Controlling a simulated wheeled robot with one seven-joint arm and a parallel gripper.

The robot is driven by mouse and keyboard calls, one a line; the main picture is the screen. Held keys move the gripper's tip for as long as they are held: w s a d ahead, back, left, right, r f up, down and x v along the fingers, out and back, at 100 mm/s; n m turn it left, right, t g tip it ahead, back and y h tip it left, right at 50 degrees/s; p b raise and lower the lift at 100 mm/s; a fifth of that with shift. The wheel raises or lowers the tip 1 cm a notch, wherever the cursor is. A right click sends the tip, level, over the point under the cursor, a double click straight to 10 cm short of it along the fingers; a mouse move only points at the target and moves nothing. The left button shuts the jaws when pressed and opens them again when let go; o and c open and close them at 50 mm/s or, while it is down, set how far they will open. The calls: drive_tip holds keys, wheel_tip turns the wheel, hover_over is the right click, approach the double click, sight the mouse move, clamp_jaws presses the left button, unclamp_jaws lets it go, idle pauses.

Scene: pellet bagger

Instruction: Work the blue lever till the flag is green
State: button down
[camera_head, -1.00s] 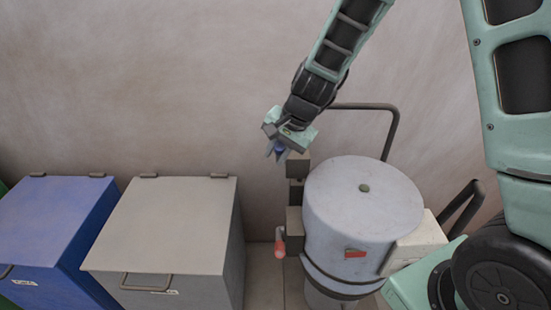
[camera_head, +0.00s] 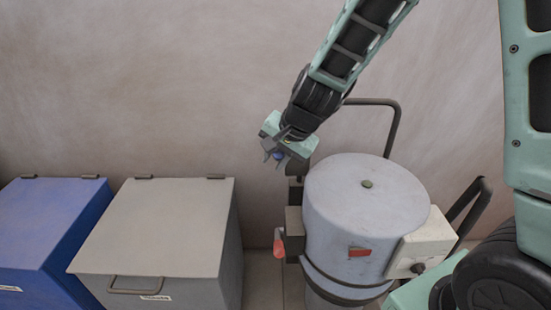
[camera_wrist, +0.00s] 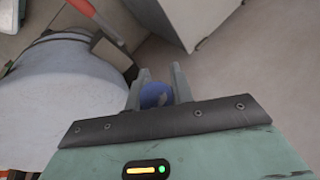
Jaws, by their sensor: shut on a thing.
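My gripper (camera_head: 276,157) is at the left side of the grey drum-shaped bagger (camera_head: 345,205), shut on the blue lever's round knob (camera_head: 279,156). In the wrist view the blue knob (camera_wrist: 156,95) sits between the two fingers of my gripper (camera_wrist: 158,88). The lever's shaft is hidden behind my gripper. A small red flag (camera_head: 359,252) shows on the front of the drum.
A lever with a red grip (camera_head: 279,245) hangs low on the drum's left side; it also shows in the wrist view (camera_wrist: 82,7). A grey lidded bin (camera_head: 160,225) and a blue bin (camera_head: 45,225) stand left. A pale box (camera_head: 422,243) is on the drum's right.

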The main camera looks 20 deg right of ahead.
drive_tip(key=c, duration=1.2)
unclamp_jaws()
drive_tip(key=shift+r, duration=0.1)
drive_tip(key=p+v, duration=0.7)
drive_tip(key=v, duration=1)
drive_tip(key=shift+s, duration=0.1)
